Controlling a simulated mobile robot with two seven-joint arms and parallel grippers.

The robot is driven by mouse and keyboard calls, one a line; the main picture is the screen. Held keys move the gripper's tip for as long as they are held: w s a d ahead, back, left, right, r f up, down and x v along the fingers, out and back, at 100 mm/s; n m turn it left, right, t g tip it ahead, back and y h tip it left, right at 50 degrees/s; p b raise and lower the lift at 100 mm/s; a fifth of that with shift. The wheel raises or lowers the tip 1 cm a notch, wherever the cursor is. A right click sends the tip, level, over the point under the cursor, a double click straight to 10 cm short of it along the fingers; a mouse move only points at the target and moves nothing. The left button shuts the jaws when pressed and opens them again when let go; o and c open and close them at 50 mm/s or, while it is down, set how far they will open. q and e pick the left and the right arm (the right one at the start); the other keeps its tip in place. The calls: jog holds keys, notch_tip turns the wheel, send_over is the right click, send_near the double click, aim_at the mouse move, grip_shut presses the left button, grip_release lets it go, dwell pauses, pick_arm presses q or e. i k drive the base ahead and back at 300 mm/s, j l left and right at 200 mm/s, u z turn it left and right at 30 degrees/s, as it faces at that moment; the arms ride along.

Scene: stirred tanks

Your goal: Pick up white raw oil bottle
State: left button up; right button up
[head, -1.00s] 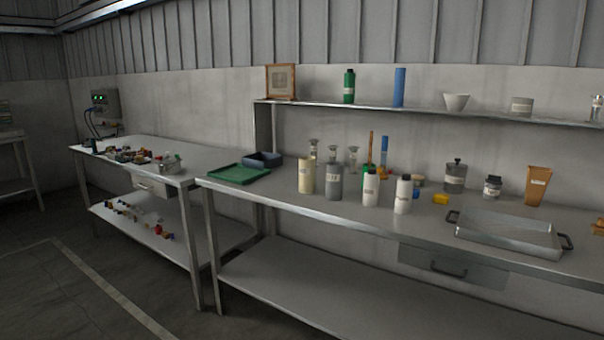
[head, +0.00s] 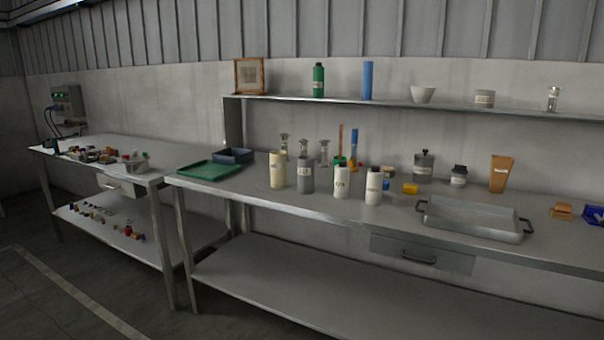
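Two white bottles with dark caps stand upright side by side near the front of the long metal bench: a left white bottle (head: 342,183) and a right white bottle (head: 374,187). Their labels are too small to read, so I cannot tell which holds raw oil. A grey bottle (head: 306,175) and a cream bottle (head: 277,171) stand just left of them. Neither of my grippers shows in the head view.
The bench (head: 300,206) also bears a metal tray with handles (head: 473,218), a green tray (head: 210,170), a dark blue bin (head: 234,156), a yellow block (head: 410,188) and an orange container (head: 501,173). A wall shelf (head: 390,103) hangs above. A second table (head: 100,170) stands left.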

aim_at(342, 179)
jog(key=i+l+u, duration=0.4)
jog(key=i, duration=0.25)
jog(key=i+l+u, duration=0.35)
jog(key=i+l, duration=0.15)
jog(key=i, duration=0.1)
